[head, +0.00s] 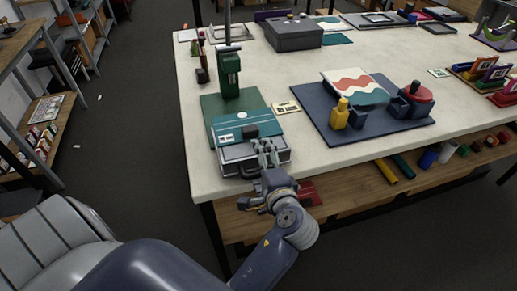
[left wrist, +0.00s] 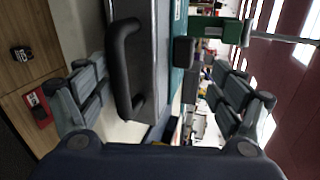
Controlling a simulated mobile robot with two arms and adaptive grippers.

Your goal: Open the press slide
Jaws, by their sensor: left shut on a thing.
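The press (head: 250,138) stands on a green mat (head: 226,102) at the table's front left corner. It has a teal top, a grey front body and a green column (head: 230,75) behind. Its grey slide with a curved black handle (left wrist: 125,70) shows close up in the left wrist view; a black knob (left wrist: 183,52) sits on the teal top. My left gripper (head: 266,152) is at the slide's front, its fingers (left wrist: 155,95) on either side of the slide and handle. The exact finger contact is hard to see. My right gripper is not in view.
A dark blue mat (head: 380,135) to the right bears a yellow bottle (head: 339,114), a patterned print (head: 352,86) and a red-topped container (head: 417,93). A small card (head: 286,107) lies between. A wooden shelf (head: 345,196) runs under the table's front edge.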

